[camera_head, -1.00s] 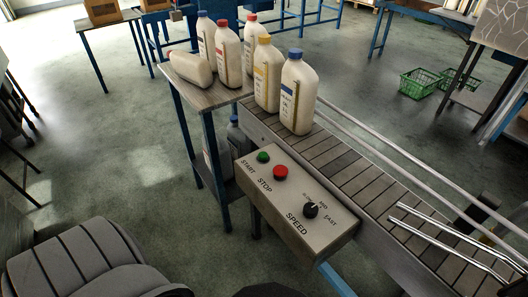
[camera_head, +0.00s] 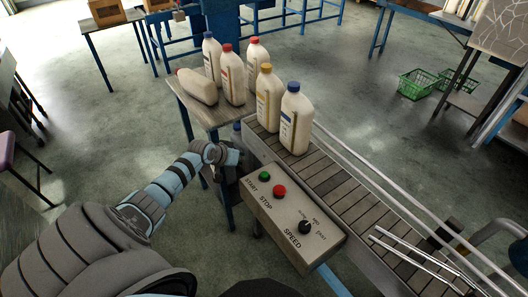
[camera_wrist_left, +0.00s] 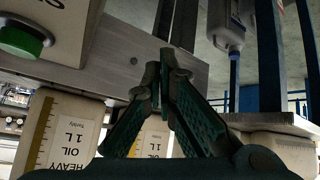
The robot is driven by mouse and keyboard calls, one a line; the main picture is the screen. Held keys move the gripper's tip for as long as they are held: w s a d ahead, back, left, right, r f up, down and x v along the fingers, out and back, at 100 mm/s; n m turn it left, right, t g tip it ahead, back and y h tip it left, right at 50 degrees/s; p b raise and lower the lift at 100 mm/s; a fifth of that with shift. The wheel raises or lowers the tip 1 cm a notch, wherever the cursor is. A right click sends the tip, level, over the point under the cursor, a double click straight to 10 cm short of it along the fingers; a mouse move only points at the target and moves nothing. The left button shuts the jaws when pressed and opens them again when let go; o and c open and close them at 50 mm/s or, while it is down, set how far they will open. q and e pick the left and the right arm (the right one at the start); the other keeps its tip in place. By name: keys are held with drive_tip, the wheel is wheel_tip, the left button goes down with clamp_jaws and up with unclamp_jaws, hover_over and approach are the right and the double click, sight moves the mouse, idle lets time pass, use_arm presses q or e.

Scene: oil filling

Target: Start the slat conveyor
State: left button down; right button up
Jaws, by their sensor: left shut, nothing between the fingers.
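The control box (camera_head: 292,232) is fixed to the side of the slat conveyor (camera_head: 335,185). My left gripper (camera_head: 232,155) is shut and empty, just left of the box's START end and apart from the button. In the left wrist view its closed fingers (camera_wrist_left: 174,62) show in the middle, and the green button (camera_wrist_left: 24,40) is at the upper left. My right gripper is out of view.
A blue-capped jug (camera_head: 296,118) and a yellow-capped jug (camera_head: 268,98) stand on the conveyor's far end. A side table (camera_head: 208,108) holds more jugs, one lying down. Metal rails (camera_head: 395,220) run along the conveyor.

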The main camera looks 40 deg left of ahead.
use_arm(q)
drive_tip(key=w+d+r+h+p, duration=0.2)
drive_tip(key=d+r+h, duration=0.15)
drive_tip(key=r, duration=0.65)
wheel_tip(320, 180, up, 4)
drive_tip(key=m+g+h, duration=0.1)
drive_tip(key=m+h, duration=0.1)
drive_tip(key=h, duration=0.1)
hover_over(263, 172)
drive_tip(key=shift+f+y, duration=0.15)
drive_tip(key=shift+y, duration=0.1)
wheel_tip(263, 172, down, 8)
drive_tip(key=b, duration=0.8)
drive_tip(key=shift+f+b, duration=0.2)
drive_tip(key=shift+b, duration=0.1)
drive_tip(key=shift+f, duration=0.3)
drive_tip(key=shift+f, duration=0.1)
drive_tip(key=shift+f, duration=0.25)
